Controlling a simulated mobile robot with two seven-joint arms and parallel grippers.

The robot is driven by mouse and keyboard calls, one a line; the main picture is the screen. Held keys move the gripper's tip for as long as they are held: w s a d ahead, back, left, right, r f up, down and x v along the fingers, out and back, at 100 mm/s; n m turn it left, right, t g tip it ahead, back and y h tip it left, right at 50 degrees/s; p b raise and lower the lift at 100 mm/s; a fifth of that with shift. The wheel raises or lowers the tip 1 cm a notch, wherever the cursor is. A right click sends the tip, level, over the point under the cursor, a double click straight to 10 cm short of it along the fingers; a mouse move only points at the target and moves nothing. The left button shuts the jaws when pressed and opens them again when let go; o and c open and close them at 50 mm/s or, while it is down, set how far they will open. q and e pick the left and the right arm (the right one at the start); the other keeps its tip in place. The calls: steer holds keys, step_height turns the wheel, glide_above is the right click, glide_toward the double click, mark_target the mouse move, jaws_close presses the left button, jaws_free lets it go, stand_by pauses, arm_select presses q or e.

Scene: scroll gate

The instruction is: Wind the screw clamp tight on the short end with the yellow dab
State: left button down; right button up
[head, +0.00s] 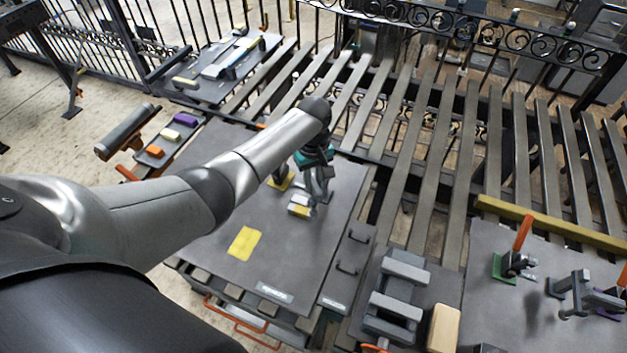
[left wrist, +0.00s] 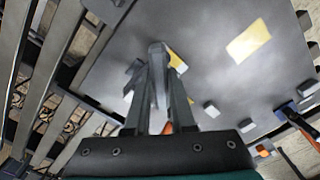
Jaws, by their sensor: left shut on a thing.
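My left gripper (head: 318,190) points down over the dark work table (head: 215,235) in the head view. In the left wrist view its fingers (left wrist: 158,60) are shut on a small grey piece, which looks like part of the screw clamp; its shape is mostly hidden by the fingers. Just left of and below the gripper in the head view, a small pale block (head: 299,209) carries a yellow dab. A yellow pad (head: 279,183) with a dark upright lies behind it, partly hidden by my arm. A yellow patch also shows by the fingertips in the left wrist view (left wrist: 177,62).
A flat yellow rectangle (head: 243,243) lies on the table. At right, a second table holds a green-based clamp (head: 505,266) with an orange handle and a dark grey fixture (head: 577,295). Grey slats (head: 440,160) run behind. The table's front left is largely clear.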

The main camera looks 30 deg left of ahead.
arm_select(q)
steer(key=m, duration=0.4)
steer(key=shift+m, duration=0.3)
steer(key=m, duration=0.3)
steer(key=shift+m, duration=0.4)
steer(key=m, duration=0.7)
steer(key=shift+w, duration=0.1)
steer(key=m, duration=0.5)
steer(key=shift+r+m, duration=0.1)
steer(key=shift+m, duration=0.2)
steer(key=m, duration=0.4)
steer(key=shift+w, duration=0.1)
steer(key=shift+r+m, duration=0.1)
steer(key=shift+m, duration=0.2)
steer(key=c, duration=1.2)
jaws_free()
steer(key=o, duration=0.4)
steer(key=shift+o, duration=0.2)
